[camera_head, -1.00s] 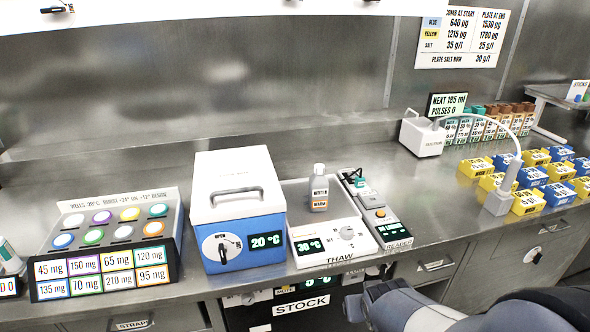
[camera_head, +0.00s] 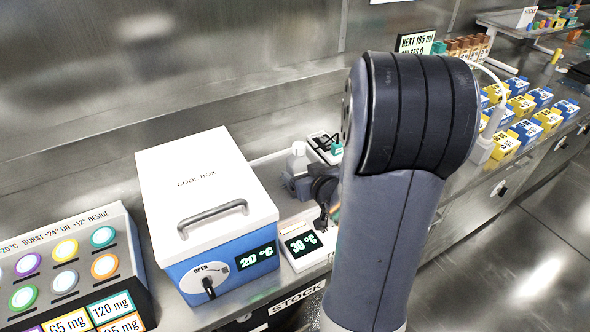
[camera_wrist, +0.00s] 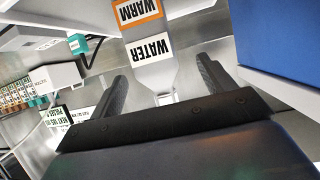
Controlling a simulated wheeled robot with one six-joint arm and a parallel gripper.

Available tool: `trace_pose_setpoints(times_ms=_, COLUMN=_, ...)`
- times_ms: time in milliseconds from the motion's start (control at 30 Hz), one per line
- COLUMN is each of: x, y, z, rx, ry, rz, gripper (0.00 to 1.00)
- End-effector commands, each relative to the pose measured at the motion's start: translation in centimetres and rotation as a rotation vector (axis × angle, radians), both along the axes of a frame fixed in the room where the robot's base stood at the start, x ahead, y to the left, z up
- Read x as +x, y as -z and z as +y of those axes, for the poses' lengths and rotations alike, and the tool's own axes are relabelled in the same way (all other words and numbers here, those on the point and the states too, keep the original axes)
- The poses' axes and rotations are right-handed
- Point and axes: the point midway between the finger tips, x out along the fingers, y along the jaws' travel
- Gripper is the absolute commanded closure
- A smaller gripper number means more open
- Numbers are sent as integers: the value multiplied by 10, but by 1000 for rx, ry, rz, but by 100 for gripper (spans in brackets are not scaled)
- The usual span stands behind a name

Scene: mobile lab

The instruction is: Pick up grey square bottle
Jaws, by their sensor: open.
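The grey square bottle (camera_head: 298,160), with a pale cap, stands on the thaw plate between the cool box and the reader, partly hidden by my gripper (camera_head: 318,188). In the wrist view the bottle (camera_wrist: 150,48) appears upside down with WATER and WARM labels, its neck toward my palm. My gripper (camera_wrist: 161,68) is open, and its fingers show on either side of the bottle, with gaps at both sides. How deep the bottle lies between the fingers I cannot tell.
The cool box (camera_head: 195,185) stands close at left of the bottle. The reader (camera_head: 326,147) is close behind at right. The thaw unit's display (camera_head: 303,243) reads 30 °C. Blue and yellow cartons (camera_head: 525,115) stand farther right. My arm blocks much of the middle.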

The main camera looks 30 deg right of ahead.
Motion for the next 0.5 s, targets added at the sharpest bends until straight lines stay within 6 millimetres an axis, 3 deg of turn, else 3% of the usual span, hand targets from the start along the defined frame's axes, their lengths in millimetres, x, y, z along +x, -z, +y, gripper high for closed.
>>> trace_pose_setpoints(times_ms=500, x=43, y=18, z=-7, rx=0, ry=0, rz=3, gripper=22)
